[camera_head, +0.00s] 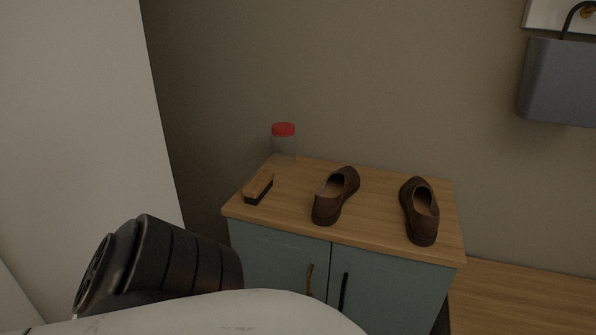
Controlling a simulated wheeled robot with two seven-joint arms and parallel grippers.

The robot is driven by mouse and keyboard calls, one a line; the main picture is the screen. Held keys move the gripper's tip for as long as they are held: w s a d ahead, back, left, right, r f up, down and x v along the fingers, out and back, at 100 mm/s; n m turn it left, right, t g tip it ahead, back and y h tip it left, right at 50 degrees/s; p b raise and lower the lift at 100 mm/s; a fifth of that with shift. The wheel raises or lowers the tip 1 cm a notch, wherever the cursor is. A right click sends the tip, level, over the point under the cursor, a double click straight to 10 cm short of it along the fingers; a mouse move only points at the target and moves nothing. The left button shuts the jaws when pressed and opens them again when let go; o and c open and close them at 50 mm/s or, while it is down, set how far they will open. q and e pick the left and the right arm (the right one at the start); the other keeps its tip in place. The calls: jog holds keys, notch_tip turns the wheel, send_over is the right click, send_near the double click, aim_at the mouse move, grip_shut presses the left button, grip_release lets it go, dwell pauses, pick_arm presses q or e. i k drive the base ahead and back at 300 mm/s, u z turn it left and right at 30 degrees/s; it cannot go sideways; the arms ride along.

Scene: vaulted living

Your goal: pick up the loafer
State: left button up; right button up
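Two brown loafers rest on the wooden top of a small cabinet in the head view. The left loafer (335,196) is near the middle of the top, angled, with its opening facing up. The right loafer (420,211) lies near the right edge of the top. Neither loafer is touched by a gripper. A part of my own arm fills the lower left of the view, in front of the cabinet. Neither gripper's fingers can be seen.
The loafers share the cabinet top (292,218) with a wooden brush (259,188) at left and a clear jar with a red lid (283,141) at the back. A wall stands behind. A grey bag (560,82) hangs at upper right. White panel at left.

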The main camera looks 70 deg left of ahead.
aim_at(338, 184)
jog(key=u, duration=1.65)
